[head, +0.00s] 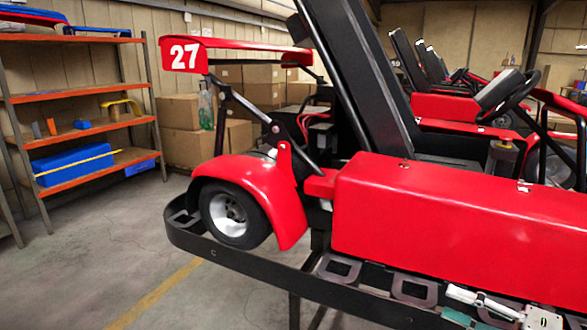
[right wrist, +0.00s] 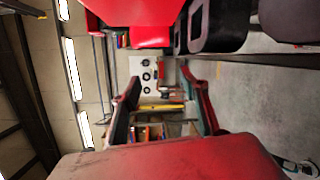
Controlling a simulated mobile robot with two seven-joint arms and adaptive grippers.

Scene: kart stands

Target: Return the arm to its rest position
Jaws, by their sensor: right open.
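My right gripper (head: 455,304) shows at the lower right of the head view, low beside the near edge of the red kart. It is open and holds nothing that I can see. Its pale fingers point left, over the black side rail, and the picture's lower edge cuts off part of it. Only a short piece of my right arm shows behind it; the rest is out of frame. I cannot tell whether the gripper touches the rail. My left gripper is not in view.
The red kart (head: 440,217) with its black bumper rail (head: 232,258) fills the right half, close to my gripper. Its rear wing (head: 184,53) bears "27". Orange shelves (head: 91,124) and cardboard boxes (head: 181,143) stand behind. Floor at the lower left is clear.

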